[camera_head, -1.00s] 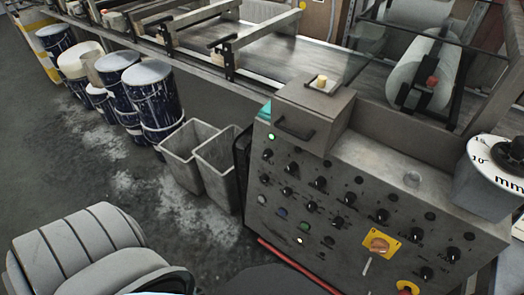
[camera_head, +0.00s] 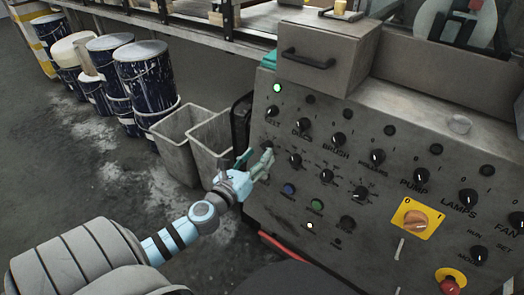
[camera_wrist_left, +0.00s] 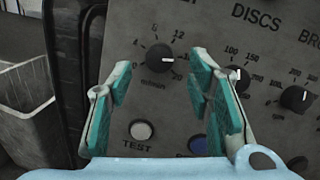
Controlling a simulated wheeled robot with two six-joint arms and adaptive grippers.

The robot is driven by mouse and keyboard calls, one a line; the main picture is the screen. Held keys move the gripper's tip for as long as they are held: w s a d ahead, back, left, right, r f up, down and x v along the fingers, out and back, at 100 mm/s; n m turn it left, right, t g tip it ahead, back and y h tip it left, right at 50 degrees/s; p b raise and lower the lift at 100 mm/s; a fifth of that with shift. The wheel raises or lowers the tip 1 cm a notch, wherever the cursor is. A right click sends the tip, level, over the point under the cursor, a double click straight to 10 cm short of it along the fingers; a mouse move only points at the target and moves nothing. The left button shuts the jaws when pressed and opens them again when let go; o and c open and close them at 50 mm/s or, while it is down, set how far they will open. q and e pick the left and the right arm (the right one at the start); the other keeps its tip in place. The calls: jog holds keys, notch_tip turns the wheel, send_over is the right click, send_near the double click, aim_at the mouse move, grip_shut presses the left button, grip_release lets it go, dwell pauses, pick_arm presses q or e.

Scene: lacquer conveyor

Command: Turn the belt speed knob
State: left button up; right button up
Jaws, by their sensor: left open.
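The belt speed knob (camera_wrist_left: 160,58), black with a white pointer and an "m/min" scale of 4, 8 and 12, sits on the grey control panel (camera_head: 385,160). In the left wrist view it appears between the fingertips of my left gripper (camera_wrist_left: 160,68), whose teal-padded fingers are spread apart and empty. I cannot tell how far the tips are from the panel. In the head view my left gripper (camera_head: 262,160) is at the panel's left side, below the BELT knob (camera_head: 272,111), and hides the speed knob. My right gripper is not in view.
Close by are a second dial (camera_wrist_left: 238,78), a white TEST button (camera_wrist_left: 142,130) and a blue button (camera_wrist_left: 199,145). A yellow-plated orange switch (camera_head: 415,220) and a red button (camera_head: 451,278) are farther right. Grey bins (camera_head: 178,145) stand left of the panel.

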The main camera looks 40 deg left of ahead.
aim_at(267, 146)
pick_arm(q)
jog(key=shift+w+a, duration=0.2)
jog(key=shift+w, duration=1.2)
grip_shut()
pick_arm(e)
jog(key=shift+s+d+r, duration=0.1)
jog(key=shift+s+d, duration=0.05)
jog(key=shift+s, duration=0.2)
pick_arm(q)
jog(key=shift+p, duration=0.3)
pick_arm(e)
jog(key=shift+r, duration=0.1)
